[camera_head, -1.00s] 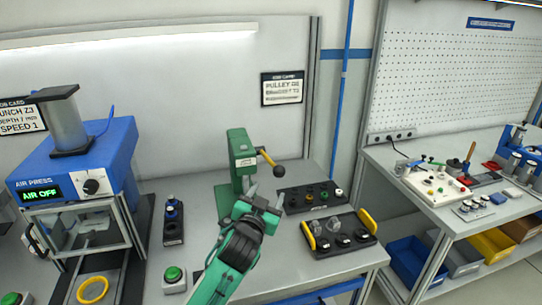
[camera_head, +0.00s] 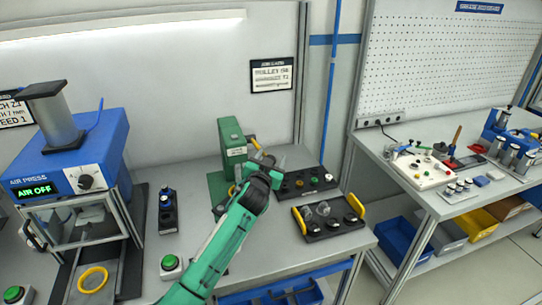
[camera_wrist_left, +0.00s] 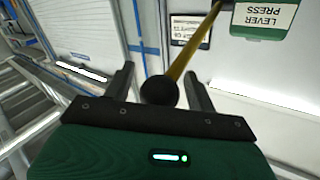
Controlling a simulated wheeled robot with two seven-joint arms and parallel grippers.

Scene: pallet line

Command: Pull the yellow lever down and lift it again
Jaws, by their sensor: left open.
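The green lever press (camera_head: 233,150) stands on the bench in the middle of the head view; its label shows upside down in the left wrist view (camera_wrist_left: 264,18). Its yellow lever (camera_head: 254,143) sticks out to the right. In the left wrist view the yellow lever (camera_wrist_left: 190,52) ends in a black knob (camera_wrist_left: 158,91). My left gripper (camera_head: 264,163) is at the lever's end, open. In the wrist view its two fingers (camera_wrist_left: 161,84) stand on either side of the knob, with gaps visible. The knob is hidden behind the gripper in the head view. My right gripper is not visible.
A black tray of small parts (camera_head: 292,190) and a tray with yellow handles (camera_head: 325,231) lie right of the press. A blue air press (camera_head: 75,160) stands left. A green button box (camera_head: 171,266) sits near the front. A second bench (camera_head: 430,195) is at right.

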